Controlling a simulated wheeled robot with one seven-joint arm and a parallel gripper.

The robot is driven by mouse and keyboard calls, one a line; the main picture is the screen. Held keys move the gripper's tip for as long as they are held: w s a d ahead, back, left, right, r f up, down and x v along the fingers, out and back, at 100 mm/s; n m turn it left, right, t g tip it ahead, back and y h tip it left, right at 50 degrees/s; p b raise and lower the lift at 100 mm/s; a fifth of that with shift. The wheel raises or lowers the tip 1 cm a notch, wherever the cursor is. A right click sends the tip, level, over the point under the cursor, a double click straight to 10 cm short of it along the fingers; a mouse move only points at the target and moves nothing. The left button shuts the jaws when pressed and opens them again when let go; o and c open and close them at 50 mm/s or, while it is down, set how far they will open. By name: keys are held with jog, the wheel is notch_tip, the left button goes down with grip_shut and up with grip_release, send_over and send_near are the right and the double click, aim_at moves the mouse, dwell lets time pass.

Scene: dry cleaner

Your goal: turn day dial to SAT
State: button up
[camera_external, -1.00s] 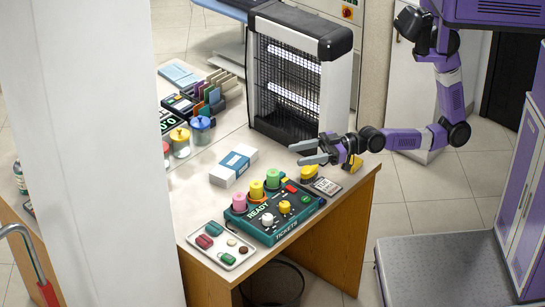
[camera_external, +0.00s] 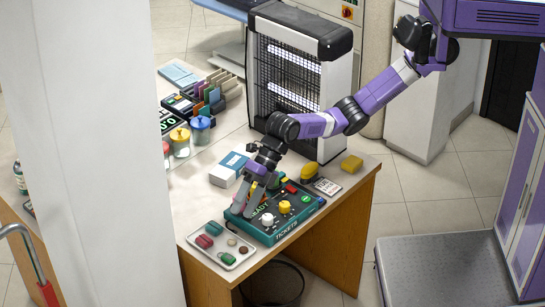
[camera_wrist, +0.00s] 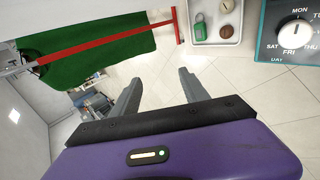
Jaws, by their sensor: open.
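The teal ticket console (camera_external: 287,228) sits on the counter, with a white day dial (camera_external: 267,219) at its front left and a yellow knob (camera_external: 285,207) beside it. In the wrist view the dial (camera_wrist: 295,35) is at the top right edge, ringed by MON, FRI, SAT and other cut-off labels above "DAY". A small mark on it seems to face MON, but I cannot be sure. My gripper (camera_external: 249,207) is open over the console's left part, just left of the dial. Its empty fingers (camera_wrist: 160,92) show in the wrist view, apart from the dial.
A tray (camera_external: 213,257) with small coloured items lies left of the console. The black-framed lamp unit (camera_external: 335,100) stands behind my arm.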

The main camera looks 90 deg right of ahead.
jog(key=s+d+f+n+g+h, duration=0.2)
jog(key=d+f+n+g+h, duration=0.15)
jog(key=d+n, duration=0.25)
jog(key=n+g+h, duration=0.2)
jog(key=n+h, duration=0.1)
jog(key=n, duration=0.1)
send_over(267, 216)
jog(key=shift+w+f+y, duration=0.25)
jog(key=shift+f, duration=0.65)
jog(key=shift+s+d+n+g, duration=0.15)
jog(key=shift+s+n+g, duration=0.05)
jog(key=shift+n+g, duration=0.1)
jog(key=shift+f, duration=3.95)
jog(key=shift+p, duration=0.3)
grip_shut()
